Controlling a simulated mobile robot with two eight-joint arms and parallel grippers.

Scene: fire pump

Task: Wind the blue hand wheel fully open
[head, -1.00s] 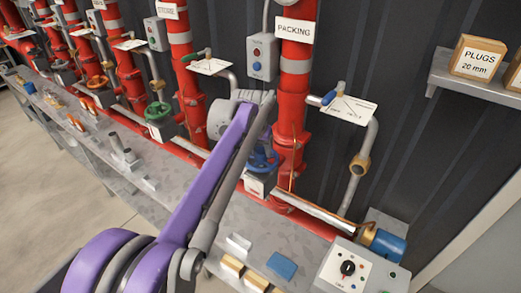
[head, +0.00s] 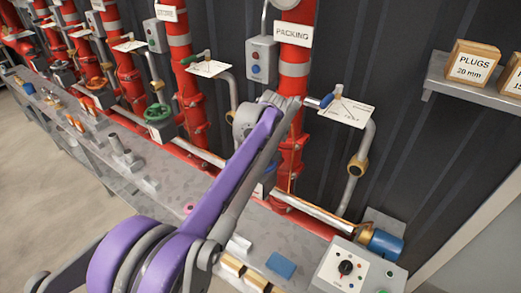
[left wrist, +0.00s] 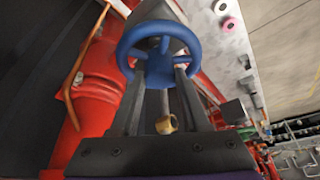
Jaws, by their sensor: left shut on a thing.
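The exact contact at the fingertips is hard to make out. A brass-coloured nut (left wrist: 166,124) shows between the fingers. In the head view my left arm crosses in front of the wheel by the red PACKING pipe, hiding most of the wheel and the gripper. My right gripper is not in view.
The red PACKING pipe (head: 292,70) stands behind my left wrist. A lever valve with a blue handle (head: 327,101) and white tag is to its right. A control box (head: 346,268) and blue block (head: 281,264) are on the bench. A pink ring (head: 189,208) lies left of my arm.

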